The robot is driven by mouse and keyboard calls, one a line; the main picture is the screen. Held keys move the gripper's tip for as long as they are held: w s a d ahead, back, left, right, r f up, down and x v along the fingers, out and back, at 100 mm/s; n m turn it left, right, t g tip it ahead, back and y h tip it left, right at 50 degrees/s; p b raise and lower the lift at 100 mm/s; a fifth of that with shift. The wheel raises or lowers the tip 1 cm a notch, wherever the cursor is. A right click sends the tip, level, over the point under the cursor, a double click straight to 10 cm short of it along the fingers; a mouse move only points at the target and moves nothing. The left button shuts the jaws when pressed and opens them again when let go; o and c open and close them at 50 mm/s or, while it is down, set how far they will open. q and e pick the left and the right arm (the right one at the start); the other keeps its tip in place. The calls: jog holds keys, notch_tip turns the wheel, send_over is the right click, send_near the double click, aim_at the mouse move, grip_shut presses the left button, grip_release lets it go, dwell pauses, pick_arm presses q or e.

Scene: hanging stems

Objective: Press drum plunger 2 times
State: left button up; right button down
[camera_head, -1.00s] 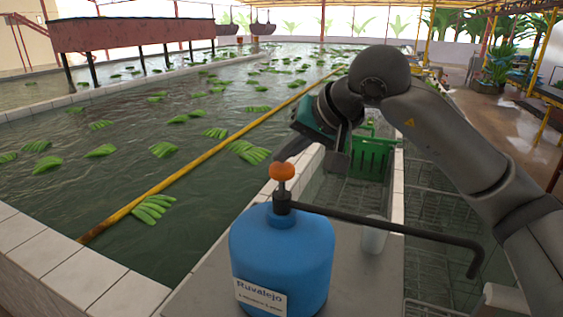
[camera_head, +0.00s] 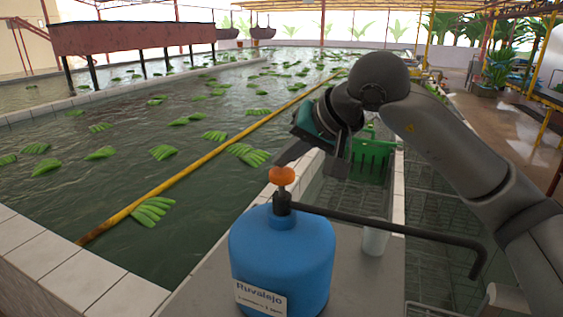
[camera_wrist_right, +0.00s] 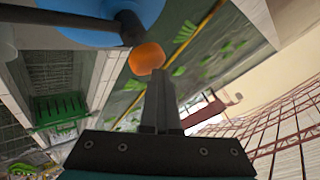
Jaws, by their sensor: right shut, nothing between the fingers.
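The blue drum (camera_head: 282,258) stands on a grey surface at the bottom middle of the head view, with a white label reading "Ruvalejo". Its plunger has an orange knob (camera_head: 281,175) on a dark stem and stands above the drum top. A dark bent spout runs from the stem to the right. My right gripper (camera_head: 283,162) is shut and empty, its tips just behind and above the knob. In the right wrist view the knob (camera_wrist_right: 146,58) shows just beyond the shut fingertips (camera_wrist_right: 160,75); I cannot tell if they touch. My left gripper is not in view.
A white cup (camera_head: 375,238) stands right of the drum under the spout. A green crate (camera_head: 372,158) is behind, under my right arm. A tiled water basin with floating green banana bunches (camera_head: 152,211) and a yellow pole fills the left.

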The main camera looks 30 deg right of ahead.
aim_at(286, 173)
jog(key=shift+f+b, duration=0.45)
jog(key=shift+f, duration=0.35)
jog(key=shift+r, duration=0.1)
jog(key=shift+r+p, duration=1.15)
jog(key=shift+r, duration=0.3)
jog(key=shift+d+r+p, duration=0.1)
jog(key=shift+r+p, duration=0.4)
jog(key=shift+r, duration=0.1)
notch_tip(286, 173, up, 5)
jog(key=p, duration=0.4)
jog(key=shift+f, duration=0.1)
